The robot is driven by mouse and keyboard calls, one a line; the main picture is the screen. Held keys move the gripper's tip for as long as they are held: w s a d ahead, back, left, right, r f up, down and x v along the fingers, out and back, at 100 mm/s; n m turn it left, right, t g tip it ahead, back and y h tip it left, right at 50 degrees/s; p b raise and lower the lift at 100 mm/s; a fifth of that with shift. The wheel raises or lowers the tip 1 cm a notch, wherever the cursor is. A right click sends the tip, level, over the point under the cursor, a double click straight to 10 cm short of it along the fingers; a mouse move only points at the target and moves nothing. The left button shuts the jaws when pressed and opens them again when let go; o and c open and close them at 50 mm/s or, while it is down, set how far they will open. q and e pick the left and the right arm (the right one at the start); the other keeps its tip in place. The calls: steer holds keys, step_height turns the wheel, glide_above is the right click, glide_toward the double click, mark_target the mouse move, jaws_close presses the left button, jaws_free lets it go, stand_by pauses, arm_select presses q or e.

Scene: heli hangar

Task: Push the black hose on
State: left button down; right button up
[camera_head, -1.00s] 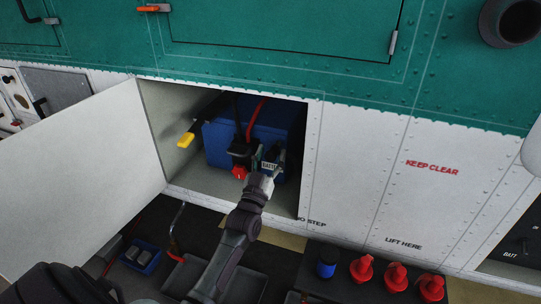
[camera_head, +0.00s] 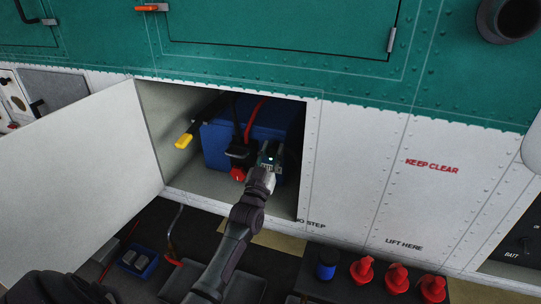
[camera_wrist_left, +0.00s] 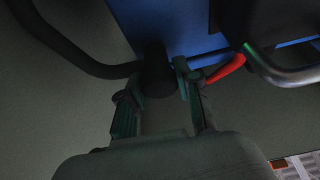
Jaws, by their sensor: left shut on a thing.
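My left gripper (camera_head: 269,158) is inside the open compartment, in front of the blue box (camera_head: 215,145). In the left wrist view the gripper (camera_wrist_left: 162,82) has its fingers on both sides of a thick black end piece, shut on it. The black hose (camera_wrist_left: 75,62) curves in from the left and meets this end piece beside the blue box (camera_wrist_left: 185,18). I cannot tell how far the end is seated, as the fittings behind it are dark. My right gripper is not in view.
A red knob (camera_head: 237,174) is just left of the gripper. A yellow-ended handle (camera_head: 184,141) sticks out at the compartment's left. The open white door (camera_head: 80,180) stands at the left. Below are a blue tray (camera_head: 138,262) and several red caps (camera_head: 362,269).

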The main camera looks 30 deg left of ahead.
arm_select(q)
steer(key=c, duration=1.2)
jaws_free()
steer(key=shift+r, duration=0.15)
steer(key=o, duration=0.4)
steer(key=shift+w, duration=0.25)
steer(key=shift+s, duration=0.1)
steer(key=v, duration=1.2)
